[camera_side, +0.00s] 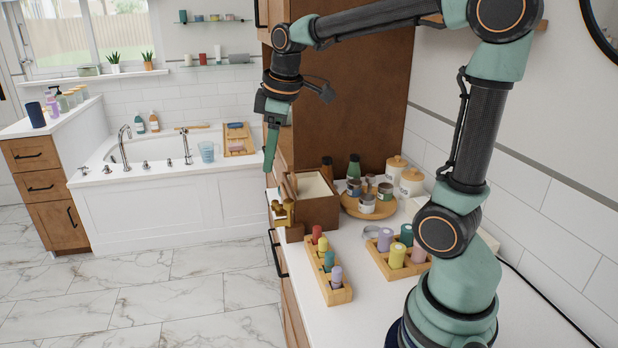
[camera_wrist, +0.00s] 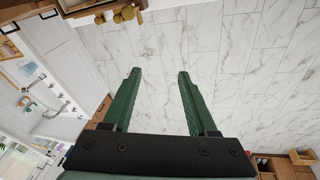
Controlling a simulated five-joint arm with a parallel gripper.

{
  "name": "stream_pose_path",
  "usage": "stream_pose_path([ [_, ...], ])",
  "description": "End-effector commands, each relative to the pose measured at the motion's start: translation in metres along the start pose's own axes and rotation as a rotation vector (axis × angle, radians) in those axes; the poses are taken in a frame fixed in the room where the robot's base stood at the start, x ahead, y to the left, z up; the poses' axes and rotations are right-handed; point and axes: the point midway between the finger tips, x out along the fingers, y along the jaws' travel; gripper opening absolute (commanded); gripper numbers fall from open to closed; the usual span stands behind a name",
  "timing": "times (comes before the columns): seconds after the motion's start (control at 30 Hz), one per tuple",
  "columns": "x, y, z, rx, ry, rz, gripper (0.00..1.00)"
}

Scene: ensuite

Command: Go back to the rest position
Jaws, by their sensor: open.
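My gripper (camera_side: 269,160) hangs with its green fingers pointing down, left of the tall brown cabinet in the side view. It is in the air beyond the counter's left edge, above and left of the brown box. In the wrist view my gripper (camera_wrist: 159,74) has its two fingers apart. Only marble floor (camera_wrist: 235,60) shows between them, and nothing is held.
An open brown box (camera_side: 318,212) stands on the white counter (camera_side: 375,318), with brass pieces (camera_side: 283,212) at its left. Two wooden racks (camera_side: 341,296) (camera_side: 385,268) of small bottles and a round tray (camera_side: 350,206) of jars stand nearby. The air over the floor is clear.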

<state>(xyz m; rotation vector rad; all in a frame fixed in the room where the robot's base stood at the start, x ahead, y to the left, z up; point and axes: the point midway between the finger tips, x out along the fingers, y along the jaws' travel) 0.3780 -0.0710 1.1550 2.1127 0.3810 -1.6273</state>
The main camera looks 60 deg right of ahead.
Motion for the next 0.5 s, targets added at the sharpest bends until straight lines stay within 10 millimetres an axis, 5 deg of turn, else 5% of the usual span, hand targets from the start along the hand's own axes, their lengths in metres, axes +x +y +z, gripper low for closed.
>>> stream_pose_path([
  [0.3,-0.013,-0.079,0.030,0.350,0.156,0.028,0.58],
  [0.5,-0.008,-0.104,0.043,0.492,0.216,0.014,0.58],
])
